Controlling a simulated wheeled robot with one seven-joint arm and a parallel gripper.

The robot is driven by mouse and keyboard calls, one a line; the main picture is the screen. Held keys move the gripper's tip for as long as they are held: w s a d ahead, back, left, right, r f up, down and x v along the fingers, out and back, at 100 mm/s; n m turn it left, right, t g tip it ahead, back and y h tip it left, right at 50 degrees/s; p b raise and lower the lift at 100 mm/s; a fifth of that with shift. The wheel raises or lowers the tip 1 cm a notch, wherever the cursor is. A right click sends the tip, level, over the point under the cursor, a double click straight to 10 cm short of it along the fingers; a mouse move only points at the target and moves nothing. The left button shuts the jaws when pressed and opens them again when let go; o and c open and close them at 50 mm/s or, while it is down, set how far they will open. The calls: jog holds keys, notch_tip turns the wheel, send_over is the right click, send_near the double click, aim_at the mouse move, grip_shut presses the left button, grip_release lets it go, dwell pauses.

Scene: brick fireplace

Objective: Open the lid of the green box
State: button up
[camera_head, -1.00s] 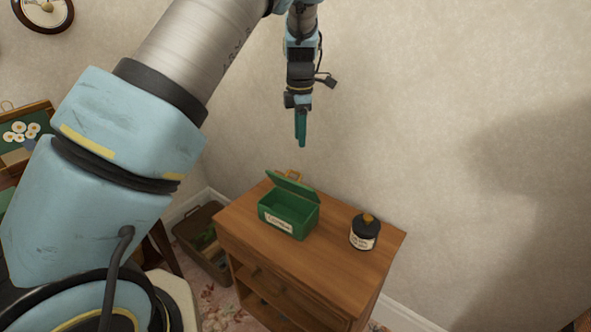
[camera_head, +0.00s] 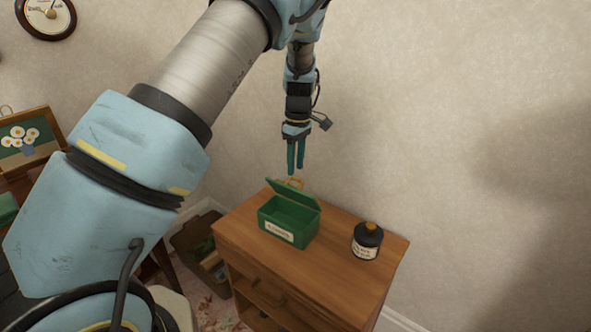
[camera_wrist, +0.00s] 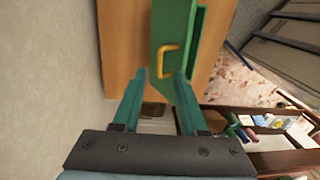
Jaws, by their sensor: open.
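The green box (camera_head: 289,233) stands on a small wooden cabinet, with a pale label on its front. Its lid (camera_head: 293,192) is raised and tilted back, and the inside of the box shows. A yellow handle sits on the lid; it also shows in the wrist view (camera_wrist: 168,60). My gripper (camera_head: 294,172) points down just above and behind the raised lid. In the wrist view its two teal fingers (camera_wrist: 158,75) are apart, with the right finger close to the lid. I cannot tell whether it touches.
The wall is close behind the cabinet. A bin (camera_head: 205,243) stands on the floor at the left. The cabinet's front top is clear.

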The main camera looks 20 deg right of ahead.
jog(key=shift+s+f, duration=0.1)
jog(key=shift+f, duration=1.3)
jog(key=shift+c, duration=0.2)
grip_shut()
